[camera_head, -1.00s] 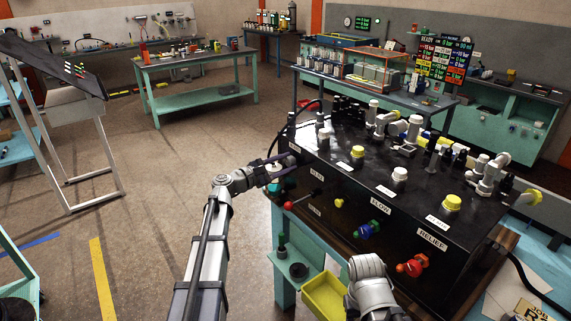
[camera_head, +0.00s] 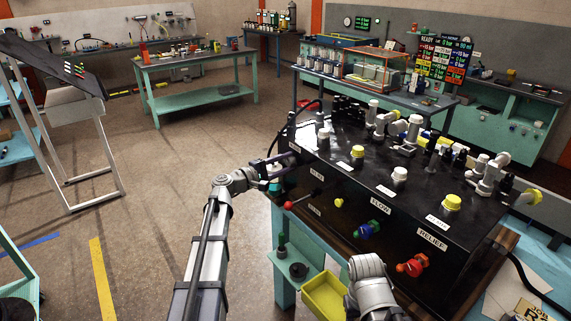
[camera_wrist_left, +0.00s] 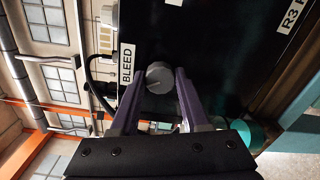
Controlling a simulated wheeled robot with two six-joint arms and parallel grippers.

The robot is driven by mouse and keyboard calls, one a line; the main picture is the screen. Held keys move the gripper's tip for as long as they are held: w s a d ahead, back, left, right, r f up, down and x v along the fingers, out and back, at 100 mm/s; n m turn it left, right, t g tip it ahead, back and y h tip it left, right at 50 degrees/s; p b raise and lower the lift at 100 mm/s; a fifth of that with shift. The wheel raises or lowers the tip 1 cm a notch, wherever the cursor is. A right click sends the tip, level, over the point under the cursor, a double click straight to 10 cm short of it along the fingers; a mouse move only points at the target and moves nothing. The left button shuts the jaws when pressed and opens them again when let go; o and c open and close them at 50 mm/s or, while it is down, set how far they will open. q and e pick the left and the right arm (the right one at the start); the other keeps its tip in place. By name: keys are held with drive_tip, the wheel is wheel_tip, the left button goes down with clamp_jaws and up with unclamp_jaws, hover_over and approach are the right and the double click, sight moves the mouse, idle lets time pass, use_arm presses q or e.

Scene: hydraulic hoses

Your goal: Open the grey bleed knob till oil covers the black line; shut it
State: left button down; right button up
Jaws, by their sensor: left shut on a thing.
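The grey bleed knob (camera_wrist_left: 159,78) is a round knob with a pale mark line across its face, on the black panel beside the BLEED label (camera_wrist_left: 127,64). In the left wrist view my left gripper (camera_wrist_left: 160,76) has a purple finger on each side of the knob and is shut on it. In the head view my left gripper (camera_head: 284,164) reaches the left end of the black hydraulic unit (camera_head: 345,190). The knob is hidden there by the gripper. I cannot make out oil or a black line in either view. Of my right arm only a grey link shows; its gripper is out of view.
A red-tipped lever (camera_head: 289,205), a yellow knob (camera_head: 339,203), a blue-green FLOW knob (camera_head: 370,229) and a red RELIEF knob (camera_head: 412,266) stick out of the unit's front. A yellow bin (camera_head: 325,297) sits below.

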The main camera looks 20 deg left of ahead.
idle(0.4)
use_arm(q)
drive_tip(key=shift+c, duration=1.9)
unclamp_jaws()
drive_tip(key=v, duration=0.7)
drive_tip(key=shift+s+a, duration=0.25)
drive_tip(key=shift+s, duration=0.1)
